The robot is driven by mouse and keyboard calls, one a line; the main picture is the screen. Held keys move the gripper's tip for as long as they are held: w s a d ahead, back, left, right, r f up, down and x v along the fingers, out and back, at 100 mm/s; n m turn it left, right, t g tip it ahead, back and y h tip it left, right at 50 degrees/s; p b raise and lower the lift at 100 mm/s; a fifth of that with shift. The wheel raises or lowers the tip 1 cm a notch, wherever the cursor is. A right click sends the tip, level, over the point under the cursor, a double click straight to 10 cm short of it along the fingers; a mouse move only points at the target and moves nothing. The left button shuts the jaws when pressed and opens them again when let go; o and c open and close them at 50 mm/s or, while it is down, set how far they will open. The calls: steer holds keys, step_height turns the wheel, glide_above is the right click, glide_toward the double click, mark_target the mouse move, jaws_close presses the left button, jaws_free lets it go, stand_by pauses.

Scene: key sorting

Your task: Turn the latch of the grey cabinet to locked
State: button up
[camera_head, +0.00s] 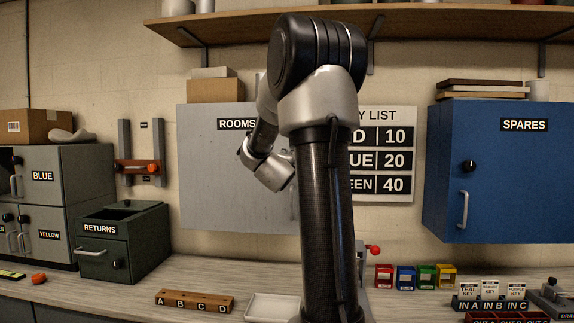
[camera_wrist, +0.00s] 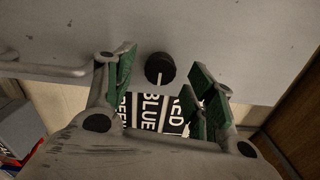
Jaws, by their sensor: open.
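The grey cabinet (camera_head: 215,170), labelled ROOMS, hangs on the wall left of centre in the head view, its right part hidden behind my arm. Its grey front (camera_wrist: 225,35) fills the upper wrist view. The latch (camera_wrist: 160,69) is a round black knob with a white mark pointing down in the wrist picture. My gripper (camera_wrist: 164,82) is open, with its green-padded fingers on either side of the knob in that picture. I see no finger touching it, and cannot tell the remaining distance. In the head view the latch and fingertips are hidden.
A bar handle (camera_wrist: 45,70) is left of the knob in the wrist view. The key list sign (camera_head: 385,155) is on the wall right of the cabinet. A blue SPARES cabinet (camera_head: 500,180) hangs farther right. A shelf (camera_head: 400,20) runs above.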

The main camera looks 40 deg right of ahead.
steer(key=shift+x, duration=1.2)
steer(key=shift+c, duration=0.5)
steer(key=c, duration=1)
steer(key=shift+o, duration=0.2)
